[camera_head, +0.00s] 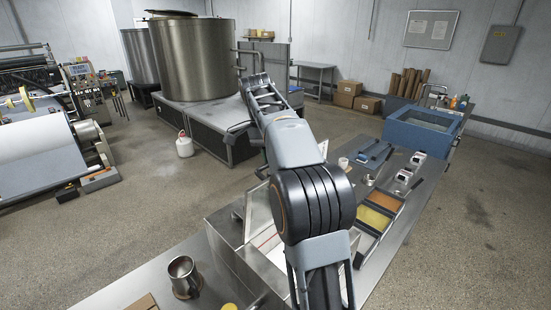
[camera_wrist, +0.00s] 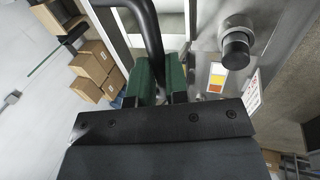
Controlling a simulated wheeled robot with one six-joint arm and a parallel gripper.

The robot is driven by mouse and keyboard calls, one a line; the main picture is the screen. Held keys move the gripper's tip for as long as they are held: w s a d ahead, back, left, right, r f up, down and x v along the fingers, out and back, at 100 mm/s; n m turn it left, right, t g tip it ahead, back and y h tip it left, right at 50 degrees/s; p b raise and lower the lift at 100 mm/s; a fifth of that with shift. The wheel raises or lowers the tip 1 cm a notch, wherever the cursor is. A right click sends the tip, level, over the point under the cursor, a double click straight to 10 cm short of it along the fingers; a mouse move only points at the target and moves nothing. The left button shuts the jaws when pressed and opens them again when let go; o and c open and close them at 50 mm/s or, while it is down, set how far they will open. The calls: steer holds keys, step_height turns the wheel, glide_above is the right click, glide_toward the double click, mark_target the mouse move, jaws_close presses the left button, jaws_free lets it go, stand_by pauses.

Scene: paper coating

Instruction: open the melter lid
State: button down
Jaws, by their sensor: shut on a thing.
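In the wrist view my gripper (camera_wrist: 161,85) is shut on a dark bar-shaped handle (camera_wrist: 143,35), with its green pads on either side of the bar. A steel surface with a round black-tipped knob (camera_wrist: 236,48) and coloured labels lies beside the handle; it appears to be the melter. In the head view the steel melter box (camera_head: 226,250) stands on the bench, largely behind my arm. A pale panel (camera_head: 258,212) shows at its top, but its lid angle is unclear. My gripper and the handle are hidden in the head view.
A steel cup (camera_head: 183,272) stands on the bench left of the melter. Orange and yellow trays (camera_head: 376,218) and small tools lie to the right, before a blue basin (camera_head: 424,130). Large tanks (camera_head: 195,55) stand behind. Open floor lies to the left.

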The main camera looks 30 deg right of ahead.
steer(key=shift+w+f, duration=0.1)
steer(key=shift+f, duration=0.3)
steer(key=c, duration=1.2)
jaws_free()
steer(key=shift+w, duration=0.2)
steer(key=shift+o, duration=0.4)
steer(key=shift+s+r, duration=0.15)
steer(key=shift+r, duration=0.05)
